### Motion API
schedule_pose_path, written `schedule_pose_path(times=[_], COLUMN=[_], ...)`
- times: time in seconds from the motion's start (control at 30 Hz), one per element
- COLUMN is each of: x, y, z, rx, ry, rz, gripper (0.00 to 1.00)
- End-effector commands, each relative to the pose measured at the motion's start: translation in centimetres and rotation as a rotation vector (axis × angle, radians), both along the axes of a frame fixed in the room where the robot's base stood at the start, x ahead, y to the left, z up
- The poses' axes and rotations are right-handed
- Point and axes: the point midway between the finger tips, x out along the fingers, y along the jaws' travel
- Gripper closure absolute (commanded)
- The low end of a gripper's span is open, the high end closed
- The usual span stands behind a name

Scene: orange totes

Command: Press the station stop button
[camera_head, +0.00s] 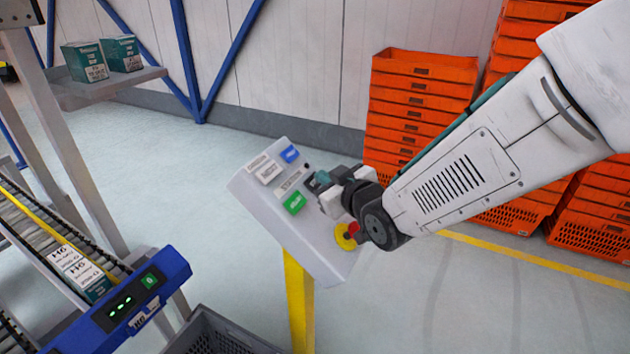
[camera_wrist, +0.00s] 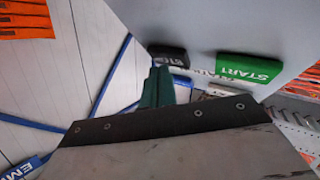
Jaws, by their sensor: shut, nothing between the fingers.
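The station's control panel (camera_head: 263,212) is a tilted pale grey box on a yellow post. It carries a green button (camera_head: 294,203), lettered START in the wrist view (camera_wrist: 248,68), and a dark block (camera_wrist: 168,55) whose lettering I cannot read surely. The dark block looks like the stop button, but in the head view my gripper covers that area. A red emergency knob (camera_head: 353,229) on a yellow disc sits lower on the panel. My gripper (camera_head: 315,183) is shut and empty at the panel face. Its teal fingertips (camera_wrist: 157,86) appear just below the dark block; contact cannot be told.
A blue button (camera_head: 289,154) and white labels are on the panel's upper part. A roller conveyor (camera_head: 40,232) with a blue-ended unit (camera_head: 130,300) stands at left, a grey crate (camera_head: 215,335) below. Orange totes (camera_head: 415,100) are stacked behind my arm.

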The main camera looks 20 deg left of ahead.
Motion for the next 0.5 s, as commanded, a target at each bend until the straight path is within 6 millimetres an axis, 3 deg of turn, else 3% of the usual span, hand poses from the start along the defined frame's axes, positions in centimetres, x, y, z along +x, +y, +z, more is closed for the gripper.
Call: schedule_pose_path(times=[0.5], x=[-0.07], y=[-0.83], z=[0.96], rx=[0.0], ry=[0.0], rz=[0.0], gripper=[1.0])
